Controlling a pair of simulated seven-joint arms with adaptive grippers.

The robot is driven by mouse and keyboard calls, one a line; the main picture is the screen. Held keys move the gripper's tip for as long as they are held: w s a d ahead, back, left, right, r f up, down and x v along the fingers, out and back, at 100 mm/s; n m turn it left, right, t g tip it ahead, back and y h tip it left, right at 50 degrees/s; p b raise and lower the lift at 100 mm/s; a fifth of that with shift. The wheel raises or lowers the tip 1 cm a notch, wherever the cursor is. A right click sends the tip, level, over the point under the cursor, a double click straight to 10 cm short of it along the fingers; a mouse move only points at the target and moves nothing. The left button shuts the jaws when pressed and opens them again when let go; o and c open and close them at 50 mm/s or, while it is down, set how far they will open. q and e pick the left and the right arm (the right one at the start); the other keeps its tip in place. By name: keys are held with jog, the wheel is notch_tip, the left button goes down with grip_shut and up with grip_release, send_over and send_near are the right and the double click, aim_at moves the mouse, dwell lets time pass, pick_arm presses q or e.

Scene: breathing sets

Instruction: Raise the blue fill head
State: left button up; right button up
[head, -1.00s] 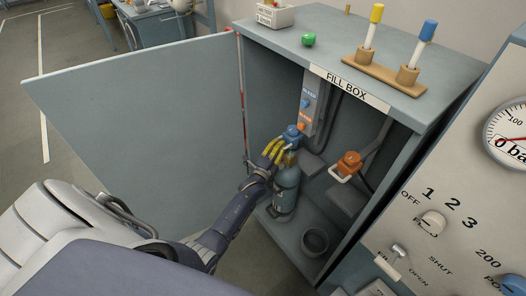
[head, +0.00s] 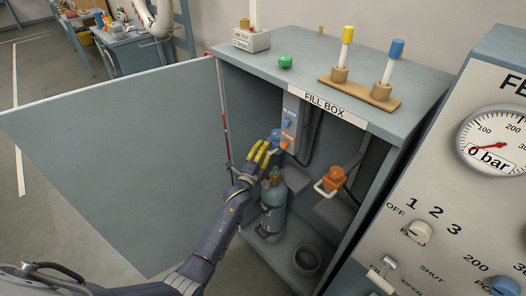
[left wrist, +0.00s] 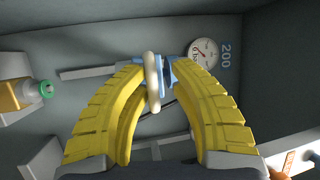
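The blue fill head (head: 275,136) is inside the fill box, above the grey-blue cylinder (head: 273,205). A gap shows between the head and the cylinder's top. My left gripper (head: 263,151) has its yellow fingers at the fill head. In the left wrist view the fingers (left wrist: 158,76) close around a pale loop handle (left wrist: 152,82), with blue parts of the head (left wrist: 168,70) beside it. The fingers partly hide the head. The cylinder stands upright on the box floor. My right gripper is not in view.
An orange fill head (head: 333,178) with a white handle sits to the right in the box. An empty round holder (head: 307,259) is on the box floor. The open door (head: 110,150) stands left of my arm. A gauge panel (head: 460,200) stands at right.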

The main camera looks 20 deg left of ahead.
pick_arm(q)
jog(key=shift+o, duration=1.4)
jog(key=shift+s+f, duration=0.1)
jog(key=shift+f, duration=0.05)
jog(key=v, duration=1.2)
